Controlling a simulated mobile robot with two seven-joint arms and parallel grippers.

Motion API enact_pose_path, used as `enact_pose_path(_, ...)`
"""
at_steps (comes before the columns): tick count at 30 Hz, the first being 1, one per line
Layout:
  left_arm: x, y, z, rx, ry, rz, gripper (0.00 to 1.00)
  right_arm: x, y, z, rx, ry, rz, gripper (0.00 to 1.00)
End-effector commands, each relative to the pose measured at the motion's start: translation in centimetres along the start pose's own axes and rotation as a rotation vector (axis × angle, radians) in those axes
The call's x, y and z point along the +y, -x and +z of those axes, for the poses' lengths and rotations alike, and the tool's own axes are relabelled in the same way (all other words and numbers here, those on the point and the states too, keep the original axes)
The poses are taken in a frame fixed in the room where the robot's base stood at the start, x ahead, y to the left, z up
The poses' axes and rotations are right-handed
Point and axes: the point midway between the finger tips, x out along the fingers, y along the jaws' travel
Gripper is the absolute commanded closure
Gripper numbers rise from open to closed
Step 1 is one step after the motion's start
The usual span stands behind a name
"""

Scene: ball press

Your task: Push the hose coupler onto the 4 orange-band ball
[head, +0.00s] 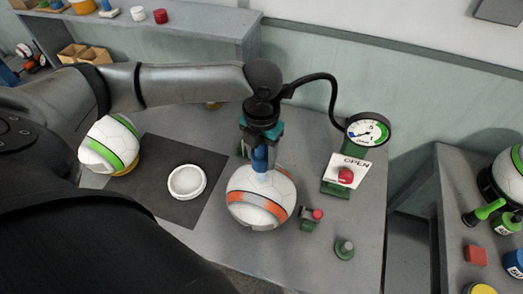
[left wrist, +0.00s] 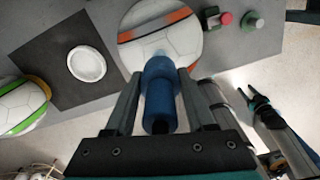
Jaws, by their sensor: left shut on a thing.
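The orange-band ball (head: 250,207), white with an orange and grey stripe, rests on the grey table. My left gripper (head: 260,156) points down above it, shut on the blue hose coupler (head: 260,160). In the left wrist view the coupler (left wrist: 160,88) sits between the two fingers, its pale end over the ball (left wrist: 140,48). The coupler's lower end meets the ball's top in the picture; I cannot tell whether it is pushed on. In the left wrist view a dark forked part (left wrist: 256,98) at the right may be my right gripper; its opening is unclear.
A black hose runs to a round gauge (head: 368,130). An OPEN sign with a red knob (head: 345,175) stands right of the ball. Small green stands (head: 344,249) are nearby. A white ring (head: 187,182) lies on the dark mat (head: 150,200); a green-band ball (head: 110,144) is left.

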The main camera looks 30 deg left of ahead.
Motion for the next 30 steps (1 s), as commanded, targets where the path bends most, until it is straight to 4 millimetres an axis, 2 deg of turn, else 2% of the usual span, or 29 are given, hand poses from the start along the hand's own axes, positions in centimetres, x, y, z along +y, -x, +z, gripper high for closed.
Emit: enact_pose_path(30,0.0,-2.2,0.0,0.001,0.0,0.0,1.0,-0.1,-0.9,0.1,0.0,0.0,0.0,0.5)
